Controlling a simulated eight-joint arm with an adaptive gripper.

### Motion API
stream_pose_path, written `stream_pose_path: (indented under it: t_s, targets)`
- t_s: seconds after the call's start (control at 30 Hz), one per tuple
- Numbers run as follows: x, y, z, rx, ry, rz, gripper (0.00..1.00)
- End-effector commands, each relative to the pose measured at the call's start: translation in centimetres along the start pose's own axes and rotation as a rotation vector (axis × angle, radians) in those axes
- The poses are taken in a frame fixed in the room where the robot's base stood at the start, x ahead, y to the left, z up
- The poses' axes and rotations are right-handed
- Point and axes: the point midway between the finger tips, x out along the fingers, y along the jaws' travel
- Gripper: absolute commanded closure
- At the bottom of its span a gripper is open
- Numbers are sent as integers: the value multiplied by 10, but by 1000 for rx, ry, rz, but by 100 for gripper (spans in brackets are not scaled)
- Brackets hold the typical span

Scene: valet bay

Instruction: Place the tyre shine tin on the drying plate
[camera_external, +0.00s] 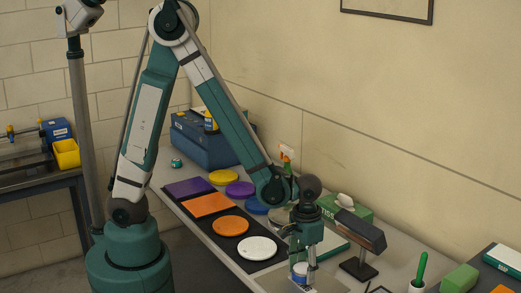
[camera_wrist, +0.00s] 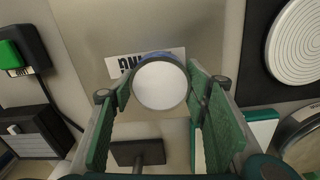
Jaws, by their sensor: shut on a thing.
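A small blue tin with a white round top (camera_external: 299,268) is between the fingers of my gripper (camera_external: 302,256) at the front of the bench. In the wrist view its white top (camera_wrist: 160,85) fills the gap between the two green finger pads, with a blue rim at its far side. A flat grey plate (camera_wrist: 95,50) lies under the tin, with a white label (camera_wrist: 125,64) partly hidden by it. This looks like the drying plate. I cannot tell whether the tin touches it. The tin's side print is not readable.
A black mat (camera_external: 203,226) carries coloured squares and discs, with a white disc (camera_external: 259,248) near my gripper. A small teal tin (camera_external: 177,163) stands at the far left.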

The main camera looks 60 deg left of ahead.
Motion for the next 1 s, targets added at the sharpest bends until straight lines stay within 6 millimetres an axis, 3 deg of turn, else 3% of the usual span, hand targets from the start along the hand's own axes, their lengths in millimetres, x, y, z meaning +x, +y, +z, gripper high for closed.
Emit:
stream_pose_path:
  t_s: [0.47, 0.5, 0.6, 1.0]
  targets:
    - [4, 0, 0, 0, 0, 0, 70]
    - [4, 0, 0, 0, 0, 0, 52]
    - [4, 0, 0, 0, 0, 0, 39]
    - [2, 0, 0, 0, 0, 0, 39]
